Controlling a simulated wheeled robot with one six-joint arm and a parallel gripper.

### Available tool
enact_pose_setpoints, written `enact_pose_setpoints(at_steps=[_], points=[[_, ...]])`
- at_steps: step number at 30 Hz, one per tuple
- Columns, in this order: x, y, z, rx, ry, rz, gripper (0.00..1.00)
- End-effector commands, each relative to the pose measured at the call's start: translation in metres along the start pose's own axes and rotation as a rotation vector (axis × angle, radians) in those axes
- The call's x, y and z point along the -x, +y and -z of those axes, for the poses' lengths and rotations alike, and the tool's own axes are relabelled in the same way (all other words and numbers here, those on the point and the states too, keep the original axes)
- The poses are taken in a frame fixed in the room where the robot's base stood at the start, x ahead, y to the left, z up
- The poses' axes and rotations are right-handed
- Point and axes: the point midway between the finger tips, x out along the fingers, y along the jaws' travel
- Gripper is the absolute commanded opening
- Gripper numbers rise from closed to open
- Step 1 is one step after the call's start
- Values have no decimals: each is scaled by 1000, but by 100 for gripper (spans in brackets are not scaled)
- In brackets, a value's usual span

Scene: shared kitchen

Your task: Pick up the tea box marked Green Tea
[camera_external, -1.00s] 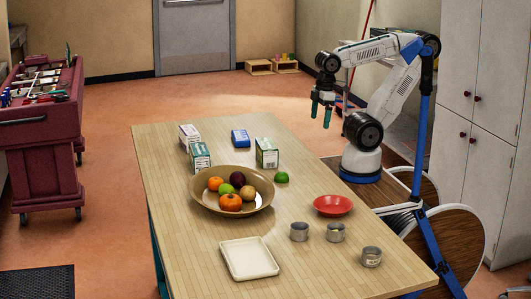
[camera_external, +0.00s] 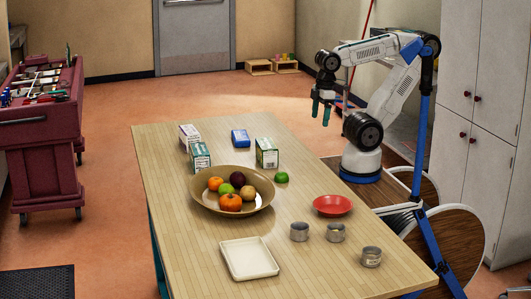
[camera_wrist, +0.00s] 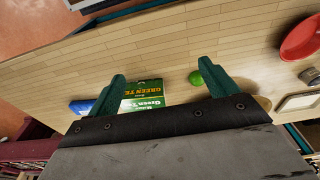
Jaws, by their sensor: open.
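The tea box marked Green Tea (camera_external: 267,154) stands upright on the wooden table, near its right edge. In the wrist view its top and one side, with green and yellow lettering (camera_wrist: 143,93), show between my fingers and partly behind the gripper body. My gripper (camera_external: 321,110) is open and empty. It hangs with fingers down, above and to the right of the box, apart from it. In the wrist view my gripper (camera_wrist: 160,70) has its two green fingers spread wide.
A lime (camera_external: 281,177) lies close to the box; a blue box (camera_external: 240,136) is behind it. Two other boxes (camera_external: 189,134) (camera_external: 200,156) stand left. A fruit bowl (camera_external: 262,204), red bowl (camera_external: 333,206), several metal cups (camera_external: 299,232) and a white tray (camera_external: 232,270) are nearer the camera.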

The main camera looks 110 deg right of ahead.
Motion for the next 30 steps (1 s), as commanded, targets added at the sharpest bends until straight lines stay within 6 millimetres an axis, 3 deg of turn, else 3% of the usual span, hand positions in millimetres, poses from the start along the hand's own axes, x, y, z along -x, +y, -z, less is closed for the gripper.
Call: enact_pose_setpoints(at_steps=[5,6,14,22,30], points=[[52,0,7,1,9,0,85],[44,3,10,53,-36,-29,85],[36,23,40,399,-263,-222,85],[31,31,108,904,-628,-500,85],[24,9,174,1256,-935,-720,85]])
